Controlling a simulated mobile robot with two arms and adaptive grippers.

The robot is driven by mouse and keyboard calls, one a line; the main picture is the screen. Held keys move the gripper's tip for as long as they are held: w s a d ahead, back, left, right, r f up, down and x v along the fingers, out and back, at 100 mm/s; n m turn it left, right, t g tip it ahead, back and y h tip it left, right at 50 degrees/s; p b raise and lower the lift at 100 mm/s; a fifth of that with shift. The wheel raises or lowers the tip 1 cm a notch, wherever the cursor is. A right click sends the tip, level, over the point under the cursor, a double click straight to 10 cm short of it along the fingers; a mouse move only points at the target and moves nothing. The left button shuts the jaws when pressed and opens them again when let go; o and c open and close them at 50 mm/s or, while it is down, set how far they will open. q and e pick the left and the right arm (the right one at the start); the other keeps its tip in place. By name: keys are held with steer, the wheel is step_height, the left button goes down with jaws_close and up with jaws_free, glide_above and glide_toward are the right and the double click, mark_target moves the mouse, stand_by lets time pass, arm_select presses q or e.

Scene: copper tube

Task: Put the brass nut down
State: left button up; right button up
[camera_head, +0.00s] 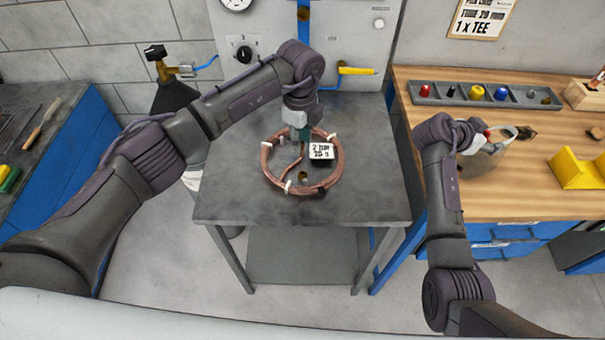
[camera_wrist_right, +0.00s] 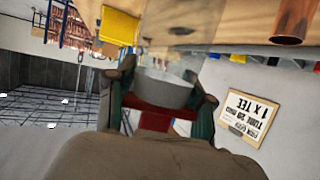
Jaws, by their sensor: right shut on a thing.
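A small brass-coloured piece (camera_head: 302,176), possibly the brass nut, lies on the grey table inside the copper tube coil (camera_head: 270,172). My left gripper (camera_head: 301,134) points down at the back of the coil; its fingertips are too small to tell whether they hold anything. My right gripper (camera_head: 488,133) is over the wooden bench at the right. In the right wrist view its teal fingers (camera_wrist_right: 163,100) are shut on a grey rounded thing (camera_wrist_right: 162,88). I cannot tell what this thing is.
The grey table (camera_head: 375,195) is clear around the coil. A torch cylinder (camera_head: 172,97) stands left of it.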

arm_select(q)
glide_above(302, 172)
steer(key=f, duration=0.6)
steer(key=shift+w+a+f, duration=0.15)
steer(key=shift+a, duration=0.05)
steer(key=shift+s+d+f, duration=0.1)
steer(key=shift+f, duration=1.25)
steer(key=shift+s+d+f, duration=0.1)
steer(key=shift+f, duration=1.25)
steer(key=shift+c, duration=0.3)
jaws_close()
